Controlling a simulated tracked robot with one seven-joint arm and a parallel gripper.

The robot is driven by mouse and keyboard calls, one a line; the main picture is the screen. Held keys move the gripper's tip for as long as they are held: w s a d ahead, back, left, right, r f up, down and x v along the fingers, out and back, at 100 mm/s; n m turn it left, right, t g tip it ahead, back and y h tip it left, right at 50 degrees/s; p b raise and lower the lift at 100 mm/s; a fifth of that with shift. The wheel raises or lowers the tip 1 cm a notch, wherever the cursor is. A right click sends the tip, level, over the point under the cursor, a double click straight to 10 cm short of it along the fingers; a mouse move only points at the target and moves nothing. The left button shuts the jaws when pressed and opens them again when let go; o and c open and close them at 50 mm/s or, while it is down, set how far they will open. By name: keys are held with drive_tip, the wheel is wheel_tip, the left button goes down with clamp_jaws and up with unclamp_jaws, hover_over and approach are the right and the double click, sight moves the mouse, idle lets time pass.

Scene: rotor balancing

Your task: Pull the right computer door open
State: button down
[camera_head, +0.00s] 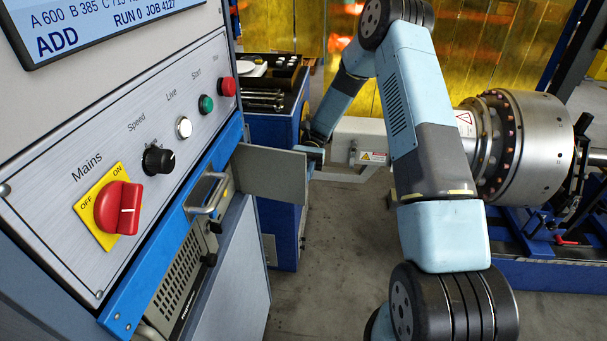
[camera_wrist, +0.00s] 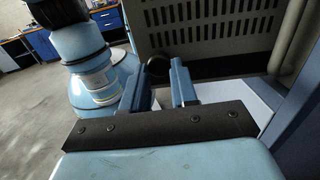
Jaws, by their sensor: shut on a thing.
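The right computer door (camera_head: 268,173) is a plain grey panel that stands out from the console front, swung well open in the head view. In the wrist view the door's vented grey face (camera_wrist: 220,28) fills the top right. A round black knob (camera_wrist: 158,66) on it sits between the fingers of my gripper (camera_wrist: 160,80), which is shut on it. In the head view my gripper (camera_head: 314,157) is at the door's outer edge. The knob is hidden there behind the door.
The console (camera_head: 110,130) stands at left with a red mains switch (camera_head: 118,208). The other computer front (camera_head: 178,278) has a metal handle (camera_head: 209,196). A blue tool cabinet (camera_head: 285,220) stands behind the door. A large metal rotor (camera_head: 525,145) is at right. Grey floor is clear between.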

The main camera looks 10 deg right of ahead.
drive_tip(key=c, duration=0.8)
unclamp_jaws()
drive_tip(key=shift+s+a, duration=0.1)
drive_tip(key=shift+c, duration=0.2)
drive_tip(key=v, duration=1.4)
drive_tip(key=shift+a+f, duration=0.1)
drive_tip(key=shift+a, duration=0.05)
